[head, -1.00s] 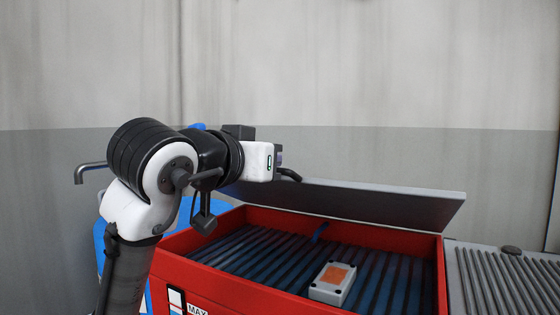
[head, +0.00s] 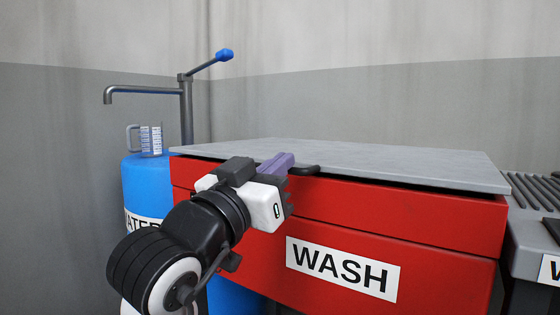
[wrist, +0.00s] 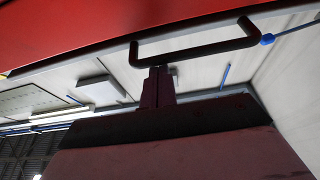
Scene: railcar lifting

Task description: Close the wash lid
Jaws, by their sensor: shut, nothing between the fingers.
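The grey wash lid (head: 370,160) lies almost flat over the red wash box (head: 420,225), with a thin dark gap under its front edge. A dark handle (head: 305,170) sticks out from the lid's front edge. It also shows as a bent bar in the wrist view (wrist: 195,50). My gripper (head: 280,162) is shut and empty at the lid's front edge, just left of the handle. In the wrist view its fingers (wrist: 157,78) end close to the handle bar; I cannot tell whether they touch it.
A blue water barrel (head: 148,190) with a measuring jug (head: 150,140) and a pump tap (head: 187,105) stands to the left. A grey ribbed unit (head: 535,235) adjoins on the right. A wall is behind. The space in front of the box's right half is clear.

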